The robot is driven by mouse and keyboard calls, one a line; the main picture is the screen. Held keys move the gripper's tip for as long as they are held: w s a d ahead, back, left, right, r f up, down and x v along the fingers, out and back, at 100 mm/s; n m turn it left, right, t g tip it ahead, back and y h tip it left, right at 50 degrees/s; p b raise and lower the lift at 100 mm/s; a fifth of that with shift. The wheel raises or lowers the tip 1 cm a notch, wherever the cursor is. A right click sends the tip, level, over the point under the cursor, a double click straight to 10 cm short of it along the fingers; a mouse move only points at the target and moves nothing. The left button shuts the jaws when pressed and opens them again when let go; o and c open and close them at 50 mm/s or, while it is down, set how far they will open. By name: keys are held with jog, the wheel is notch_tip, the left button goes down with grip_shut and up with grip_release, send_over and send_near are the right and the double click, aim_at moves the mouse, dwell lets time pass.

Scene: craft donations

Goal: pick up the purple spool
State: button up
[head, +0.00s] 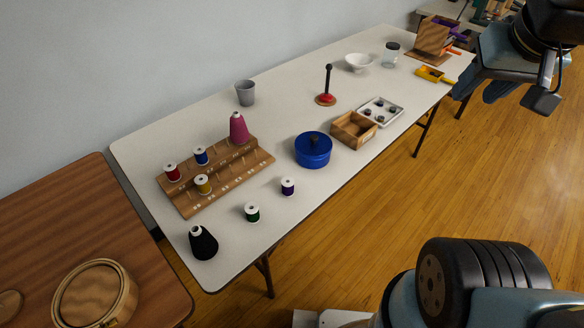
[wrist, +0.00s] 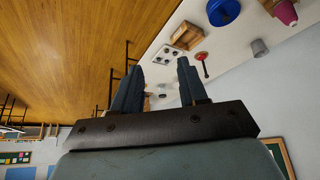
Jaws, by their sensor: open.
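The purple spool (head: 288,187) stands upright on the white table (head: 330,183), near its front edge, with white ends. It is right of the green spool (head: 252,212) and just below the blue lidded pot (head: 313,150). My gripper (head: 477,83) is at the upper right of the head view, beyond the table's front edge and far from the spool. In the wrist view my gripper (wrist: 159,80) has its two fingers apart with nothing held between them. The purple spool cannot be made out in the wrist view.
A wooden rack (head: 240,168) holds red, blue and yellow spools and a magenta cone. A black cone (head: 202,243) stands at the near end. A wooden box (head: 353,130) and a metal tray (head: 381,112) lie right of the pot. A brown table (head: 95,220) stands at left.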

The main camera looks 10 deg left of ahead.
jog(key=shift+o, duration=1.3)
jog(key=shift+w+a, duration=0.2)
jog(key=shift+a, duration=0.05)
jog(key=shift+o, duration=0.7)
jog(key=shift+w+a+f+n, duration=0.2)
jog(key=shift+w+n, duration=0.05)
jog(key=shift+n, duration=0.25)
jog(key=shift+o, duration=0.5)
jog(key=w+a+f+n+g+h, duration=0.1)
jog(key=w+a+f+n+g, duration=0.1)
jog(key=w+a+f+n, duration=0.3)
jog(key=w+n, duration=0.2)
jog(key=shift+a+n+h, duration=0.15)
jog(key=shift+n+h, duration=0.15)
jog(key=shift+n, duration=0.1)
jog(key=n+g+y, duration=0.2)
jog(key=n+g, duration=0.2)
jog(key=n, duration=1.9)
send_over(288, 185)
jog(key=w, duration=0.1)
notch_tip(288, 185, down, 22)
jog(key=shift+w+a+f, duration=0.1)
jog(key=shift+w+f, duration=0.05)
jog(key=shift+f, duration=3.05)
jog(key=shift+w+f, duration=0.15)
jog(key=shift+f, duration=3.05)
